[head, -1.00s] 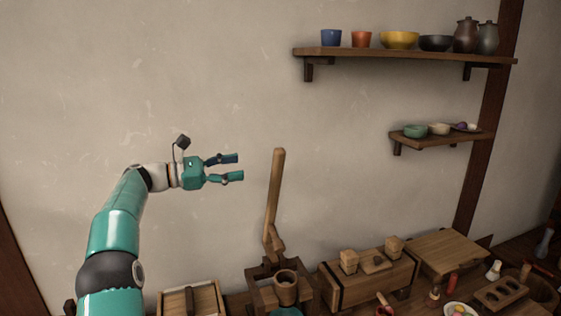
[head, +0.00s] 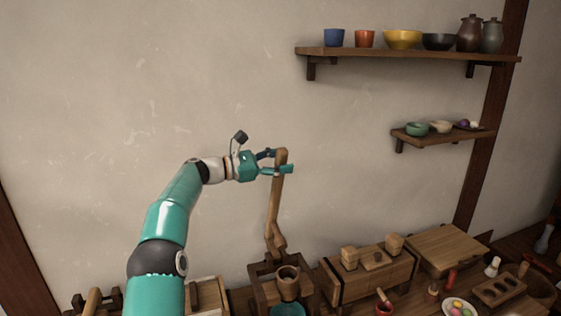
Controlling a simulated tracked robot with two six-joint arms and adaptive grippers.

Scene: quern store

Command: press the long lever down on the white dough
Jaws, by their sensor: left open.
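The long wooden lever (head: 274,205) stands nearly upright at the press in the head view, tilted slightly right at its top. My left gripper (head: 283,161) is open, with its two fingers on either side of the lever's top end. Whether the fingers touch the wood I cannot tell. The lever's foot joins a wooden press frame (head: 262,290) with a round wooden cup (head: 288,281) in it. A green bowl (head: 288,310) shows below the cup at the bottom edge. I cannot make out the white dough. My right gripper is not in view.
A wooden chest (head: 350,287) with blocks on top stands right of the press. A wooden box (head: 208,297) is on its left, partly behind my arm. A long shelf (head: 400,55) and a small shelf (head: 445,140) hang on the wall. The wall around the lever is clear.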

